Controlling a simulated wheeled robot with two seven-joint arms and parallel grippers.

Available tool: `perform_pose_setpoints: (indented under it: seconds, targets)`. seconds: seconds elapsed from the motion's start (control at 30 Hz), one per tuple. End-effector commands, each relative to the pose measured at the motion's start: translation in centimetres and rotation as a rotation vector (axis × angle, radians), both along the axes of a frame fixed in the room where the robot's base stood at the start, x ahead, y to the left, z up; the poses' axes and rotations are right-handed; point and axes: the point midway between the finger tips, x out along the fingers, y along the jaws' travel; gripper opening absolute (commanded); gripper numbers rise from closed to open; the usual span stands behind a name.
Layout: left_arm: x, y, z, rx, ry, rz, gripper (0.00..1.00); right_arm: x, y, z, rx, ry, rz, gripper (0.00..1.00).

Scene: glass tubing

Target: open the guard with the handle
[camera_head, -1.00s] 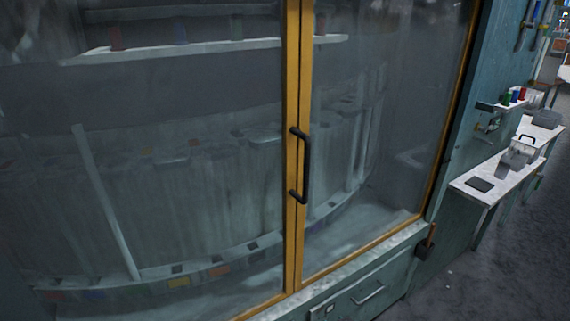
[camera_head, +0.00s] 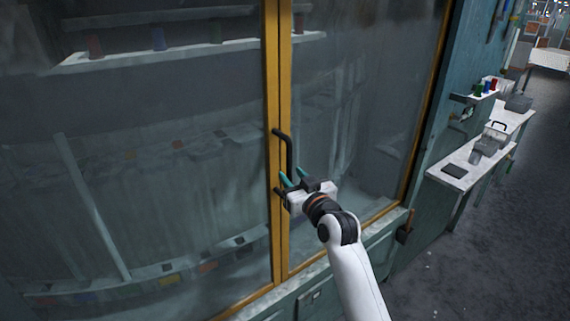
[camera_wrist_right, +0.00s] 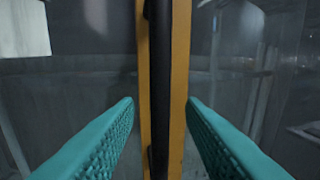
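The guard is a pair of large glass panels in yellow frames; its right panel (camera_head: 350,130) and left panel (camera_head: 150,150) meet at a yellow upright (camera_head: 271,90). A black bar handle (camera_head: 289,150) stands upright on the right panel's frame. My right gripper (camera_head: 293,180) is at the handle's lower part. In the right wrist view the handle (camera_wrist_right: 160,90) runs vertically between the two teal fingers (camera_wrist_right: 160,115), with a gap on each side. The gripper is open around the bar or just in front of it; I cannot tell which. The guard appears closed. My left gripper is out of view.
Behind the glass are a white shelf (camera_head: 160,50) with coloured spools and a curved rack. To the right, a white side table (camera_head: 470,160) carries several items. A small dark holder (camera_head: 404,232) hangs on the cabinet. Open floor (camera_head: 470,260) lies at the right.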

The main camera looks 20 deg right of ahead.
Motion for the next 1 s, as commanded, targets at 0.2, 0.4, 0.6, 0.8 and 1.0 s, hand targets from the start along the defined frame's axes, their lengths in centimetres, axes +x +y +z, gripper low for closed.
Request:
perform_pose_setpoints:
  seconds: [0.2,0.4,0.6,0.8,1.0]
  targets:
    - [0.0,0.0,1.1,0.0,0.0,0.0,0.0,3.3,0.6,0.1,0.001,0.001,0.001,0.36]
    - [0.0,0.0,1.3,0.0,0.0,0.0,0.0,4.5,0.7,0.0,0.001,0.001,0.001,0.36]
    - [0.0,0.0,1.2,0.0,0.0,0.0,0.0,4.6,0.8,-0.1,0.0,0.001,0.001,0.36]
    - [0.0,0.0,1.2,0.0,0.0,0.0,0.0,4.6,0.7,-0.1,0.0,0.001,0.001,0.16]
    - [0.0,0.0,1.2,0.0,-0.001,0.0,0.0,4.6,0.7,-0.1,0.0,0.001,0.0,0.0]
